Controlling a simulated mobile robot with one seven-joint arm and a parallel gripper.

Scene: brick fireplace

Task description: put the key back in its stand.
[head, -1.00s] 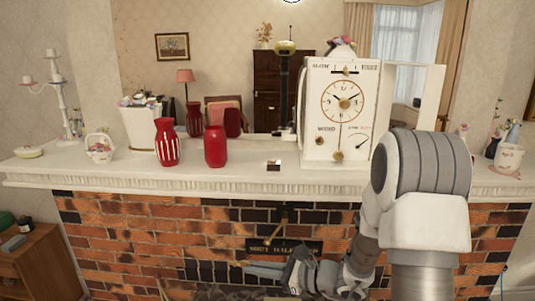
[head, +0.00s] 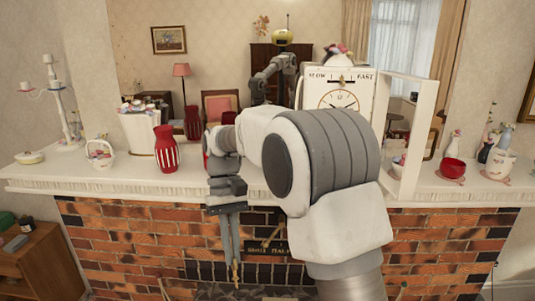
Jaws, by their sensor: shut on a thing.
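My gripper (head: 235,262) hangs in front of the mantel's front edge, with its fingers pointing down against the brick. It is shut on a small brass key (head: 236,273), whose end shows below the fingertips. The white clock (head: 345,90) stands on the mantel, its lower part hidden behind my arm. Its glazed door (head: 408,140) is open to the right. I cannot see the key's stand. The small brown-and-white block that lay on the mantel left of the clock is hidden behind my arm.
On the mantel (head: 120,185), a red striped vase (head: 166,150) and a white basket (head: 100,153) stand left of my gripper. A red jar is mostly hidden behind my arm. A mirror backs the mantel.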

